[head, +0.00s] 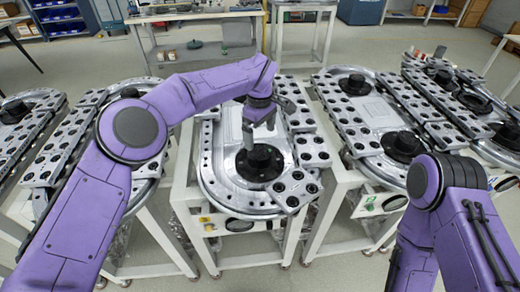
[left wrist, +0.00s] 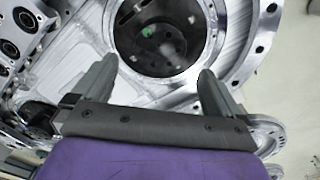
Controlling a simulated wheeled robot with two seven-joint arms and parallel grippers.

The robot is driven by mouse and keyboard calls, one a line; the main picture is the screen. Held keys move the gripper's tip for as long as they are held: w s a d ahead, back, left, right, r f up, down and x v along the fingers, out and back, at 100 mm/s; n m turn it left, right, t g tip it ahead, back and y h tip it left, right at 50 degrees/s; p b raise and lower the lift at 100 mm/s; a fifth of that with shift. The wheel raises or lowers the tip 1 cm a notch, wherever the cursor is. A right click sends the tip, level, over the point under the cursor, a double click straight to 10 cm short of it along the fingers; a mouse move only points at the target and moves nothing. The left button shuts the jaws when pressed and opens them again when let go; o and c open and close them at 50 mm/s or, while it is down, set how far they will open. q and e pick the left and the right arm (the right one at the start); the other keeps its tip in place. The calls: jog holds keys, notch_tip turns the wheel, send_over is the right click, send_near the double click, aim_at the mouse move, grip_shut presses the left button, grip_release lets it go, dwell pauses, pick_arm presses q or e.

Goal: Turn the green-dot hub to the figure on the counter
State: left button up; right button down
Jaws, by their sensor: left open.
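The green-dot hub (head: 262,167) is a round black disc at the near end of the middle ring track. In the left wrist view the hub (left wrist: 160,40) fills the top centre, with its green dot (left wrist: 148,31) left of its middle and several small holes in its face. My left gripper (head: 259,130) is over the hub, fingers pointing down. In the left wrist view the left gripper (left wrist: 157,66) is open and empty, its fingertips apart near the hub's lower edge. Whether they touch it I cannot tell. No figure on a counter is readable. My right gripper is not in view.
Black-holed carrier blocks (head: 298,187) line the middle track's right side, close to the hub. Similar ring tracks stand at the left and right (head: 370,115). A workbench (head: 195,55) stands behind. Grey floor shows between the white frames.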

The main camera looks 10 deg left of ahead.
aim_at(260, 152)
pick_arm(q)
notch_tip(260, 152, down, 7)
jog(key=shift+r+p, duration=0.15)
jog(key=shift+p, duration=0.8)
jog(key=shift+f, duration=0.55)
jog(key=c, duration=0.9)
jog(key=shift+o, duration=0.2)
